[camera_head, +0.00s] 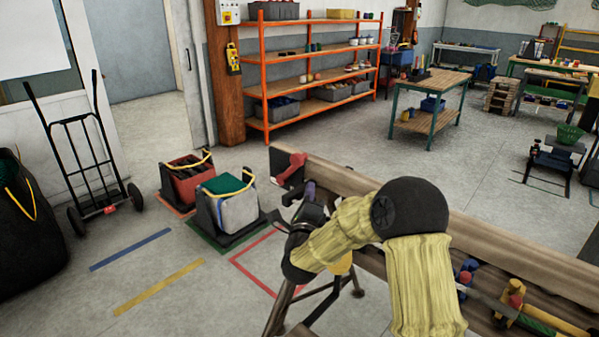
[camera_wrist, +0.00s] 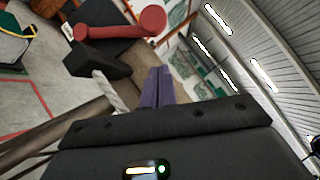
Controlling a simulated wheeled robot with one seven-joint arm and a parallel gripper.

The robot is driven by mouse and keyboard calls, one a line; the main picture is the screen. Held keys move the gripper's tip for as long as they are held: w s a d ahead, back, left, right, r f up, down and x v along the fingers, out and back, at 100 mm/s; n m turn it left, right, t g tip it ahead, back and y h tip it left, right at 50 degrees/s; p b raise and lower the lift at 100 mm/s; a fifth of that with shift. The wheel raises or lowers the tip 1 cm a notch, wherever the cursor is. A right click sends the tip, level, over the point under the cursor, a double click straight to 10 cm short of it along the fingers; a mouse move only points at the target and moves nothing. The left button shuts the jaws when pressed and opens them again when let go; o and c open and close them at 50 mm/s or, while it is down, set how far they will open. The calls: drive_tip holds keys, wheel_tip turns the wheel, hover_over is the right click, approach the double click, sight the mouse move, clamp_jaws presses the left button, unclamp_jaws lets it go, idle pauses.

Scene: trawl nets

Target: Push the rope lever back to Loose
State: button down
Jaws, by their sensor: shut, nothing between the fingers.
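The rope lever is a red bar with a rounded knob at its end (camera_head: 290,168). It stands out from a black plate (camera_head: 287,184) at the far left end of the long wooden trough. The lever also shows at the top of the wrist view (camera_wrist: 118,29). My gripper (camera_head: 309,190) is just to the right of and below the lever in the head view. Its two purple fingers (camera_wrist: 157,80) are together and empty, pointing towards the lever, with a visible gap between tips and knob in the wrist view. No Loose marking is readable.
The wooden trough (camera_head: 520,248) runs to the lower right, with red, blue and yellow fittings in it. A crate with green netting (camera_head: 234,210) and a red crate (camera_head: 185,184) stand left of my gripper. A hand truck (camera_head: 88,150) stands further left.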

drive_tip(key=w, duration=0.1)
drive_tip(key=w+a+r+p, duration=0.1)
drive_tip(key=w, duration=0.1)
drive_tip(key=w+a+r, duration=0.1)
drive_tip(key=shift+w+a+r+p, duration=0.15)
drive_tip(key=shift+w+a+p, duration=0.1)
drive_tip(key=shift+p, duration=0.1)
